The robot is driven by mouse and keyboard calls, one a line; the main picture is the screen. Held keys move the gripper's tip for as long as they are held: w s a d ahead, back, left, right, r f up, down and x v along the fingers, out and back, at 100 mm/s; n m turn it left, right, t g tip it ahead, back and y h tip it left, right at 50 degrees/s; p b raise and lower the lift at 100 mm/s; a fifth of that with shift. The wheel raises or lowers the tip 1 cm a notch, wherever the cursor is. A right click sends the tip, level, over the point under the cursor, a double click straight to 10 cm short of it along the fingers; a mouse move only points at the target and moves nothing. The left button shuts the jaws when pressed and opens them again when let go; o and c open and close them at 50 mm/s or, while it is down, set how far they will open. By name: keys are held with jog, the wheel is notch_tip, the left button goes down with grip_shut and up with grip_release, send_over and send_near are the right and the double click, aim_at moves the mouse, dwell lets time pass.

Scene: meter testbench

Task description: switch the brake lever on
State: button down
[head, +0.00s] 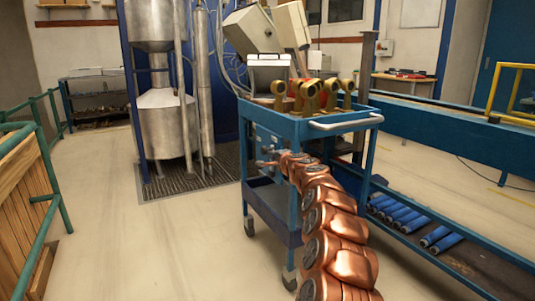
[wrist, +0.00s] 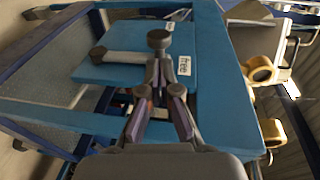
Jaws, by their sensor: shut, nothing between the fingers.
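In the wrist view, a grey lever (wrist: 122,57) lies across a blue panel (wrist: 205,50), with a dark round knob (wrist: 158,39) near its right end. In the head view, my gripper (head: 263,158) is at the side of the blue cart (head: 318,126), and the lever is too small to make out clearly.
Brass-coloured fittings (head: 310,95) and grey box-shaped devices (head: 254,28) stand on the cart. A blue bench with blue cylinders (head: 440,238) on its lower shelf is at right. Metal tanks (head: 165,125) stand behind, left. The floor (head: 120,225) at left is clear up to a green railing (head: 58,165).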

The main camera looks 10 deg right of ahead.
aim_at(266, 151)
jog(key=shift+p+x, duration=0.5)
jog(key=shift+x, duration=1.35)
jog(key=shift+w, duration=0.5)
jog(key=shift+w+a+f+p, duration=0.2)
jog(key=shift+w+f+p, duration=0.05)
jog(key=shift+w+p, duration=0.2)
jog(key=shift+r+p, duration=0.2)
jog(key=shift+p, duration=0.25)
